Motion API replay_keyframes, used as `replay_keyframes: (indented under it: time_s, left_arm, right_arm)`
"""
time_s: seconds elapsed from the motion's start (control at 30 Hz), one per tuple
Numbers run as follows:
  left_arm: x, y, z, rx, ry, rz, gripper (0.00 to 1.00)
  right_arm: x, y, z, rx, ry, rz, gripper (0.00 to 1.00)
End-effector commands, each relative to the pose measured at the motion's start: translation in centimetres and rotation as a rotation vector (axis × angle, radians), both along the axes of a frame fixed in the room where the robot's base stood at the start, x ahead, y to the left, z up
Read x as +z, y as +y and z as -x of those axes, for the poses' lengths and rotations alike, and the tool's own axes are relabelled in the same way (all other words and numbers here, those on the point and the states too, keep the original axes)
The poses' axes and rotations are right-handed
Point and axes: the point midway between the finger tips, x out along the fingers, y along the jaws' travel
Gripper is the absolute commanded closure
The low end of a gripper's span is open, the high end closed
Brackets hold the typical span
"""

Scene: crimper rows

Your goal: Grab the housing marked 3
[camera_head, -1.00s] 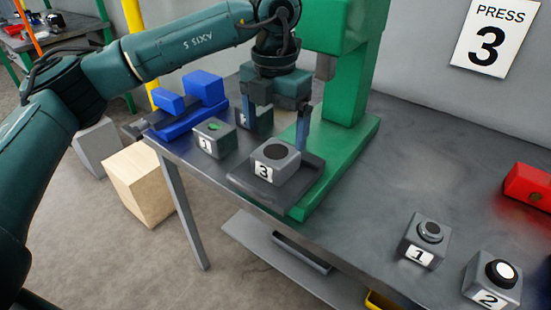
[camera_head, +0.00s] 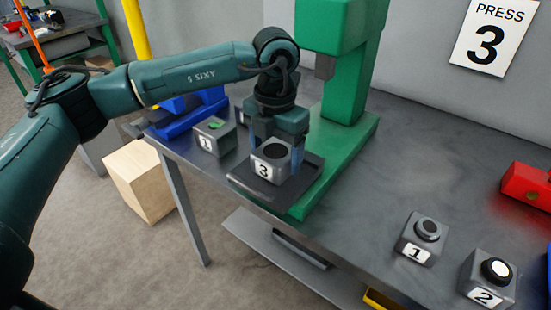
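The housing marked 3 (camera_head: 272,162) is a grey block with a dark round hole in its top and a white label on its front. It is at the dark plate (camera_head: 247,180) at the foot of the green press; whether it rests on it or is slightly raised is too close to tell. My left gripper (camera_head: 276,158) is down over it from above. Its blue fingers stand close against opposite sides of the housing and appear shut on it. The right finger hides part of its right edge. My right gripper is not in view.
The green press (camera_head: 345,110) rises behind. Blocks marked 1 (camera_head: 421,239) and 2 (camera_head: 487,279) and a red object (camera_head: 526,185) lie right. The table's middle is clear.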

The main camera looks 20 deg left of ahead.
Motion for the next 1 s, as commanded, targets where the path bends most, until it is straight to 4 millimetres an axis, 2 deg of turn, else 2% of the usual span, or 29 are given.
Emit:
replay_keyframes:
  time_s: [0.07,0.67,0.7,1.0]
  left_arm:
    - [0.03,-0.01,-0.01,0.000,0.000,0.000,0.33]
    - [0.23,-0.05,-0.06,0.000,-0.003,0.002,0.80]
    - [0.23,-0.05,-0.06,0.000,-0.003,0.002,0.85]
    - [0.65,-0.06,-0.08,0.000,-0.004,0.003,0.87]
  right_arm:
    - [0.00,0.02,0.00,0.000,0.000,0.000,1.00]
    - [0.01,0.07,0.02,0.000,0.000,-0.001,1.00]
    - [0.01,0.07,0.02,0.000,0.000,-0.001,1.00]
    - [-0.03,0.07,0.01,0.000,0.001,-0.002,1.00]
